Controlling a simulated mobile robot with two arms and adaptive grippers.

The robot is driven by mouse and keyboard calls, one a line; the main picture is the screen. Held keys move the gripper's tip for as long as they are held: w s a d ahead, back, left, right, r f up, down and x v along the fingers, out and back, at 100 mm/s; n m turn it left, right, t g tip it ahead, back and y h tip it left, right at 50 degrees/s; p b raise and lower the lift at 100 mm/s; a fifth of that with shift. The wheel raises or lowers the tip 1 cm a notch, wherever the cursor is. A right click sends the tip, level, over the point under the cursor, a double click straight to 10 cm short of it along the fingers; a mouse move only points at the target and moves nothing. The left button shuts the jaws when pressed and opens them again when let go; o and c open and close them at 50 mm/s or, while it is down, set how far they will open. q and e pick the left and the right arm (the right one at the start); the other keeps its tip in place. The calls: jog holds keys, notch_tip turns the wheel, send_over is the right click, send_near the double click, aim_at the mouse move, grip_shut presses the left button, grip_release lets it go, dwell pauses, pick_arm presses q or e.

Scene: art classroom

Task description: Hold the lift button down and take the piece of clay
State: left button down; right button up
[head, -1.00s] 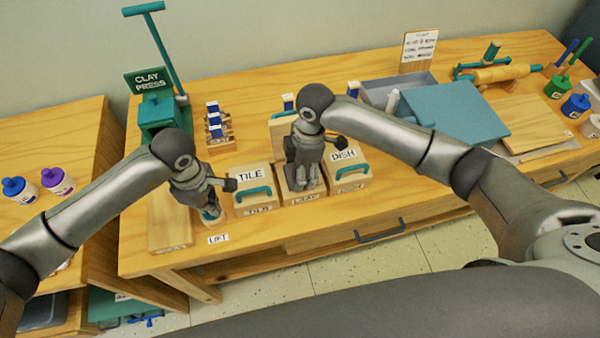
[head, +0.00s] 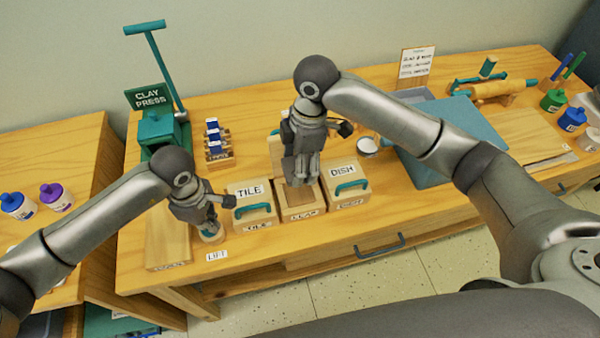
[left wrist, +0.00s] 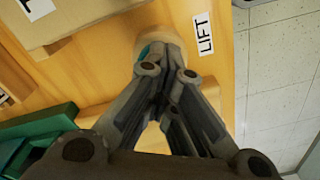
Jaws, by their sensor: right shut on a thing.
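The lift button (head: 212,238) is a small round button with a teal top on the table's front edge, behind the LIFT label (head: 217,256). My left gripper (head: 210,228) points down with its fingertips together on the button. In the left wrist view the button (left wrist: 147,42) is mostly hidden behind the fingers (left wrist: 160,65). My right gripper (head: 301,180) points down over the open middle box (head: 303,214), its lid gone, between the TILE and DISH boxes. It is shut on the piece of clay, which its fingers hide.
The TILE box (head: 255,215) and the DISH box (head: 349,198), both with teal handles, stand close on either side. The green clay press (head: 157,128) and a small rack (head: 218,152) stand behind. A blue-grey board (head: 455,140) lies to the right under my right arm.

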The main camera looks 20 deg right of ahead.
jog(key=shift+r, duration=3.3)
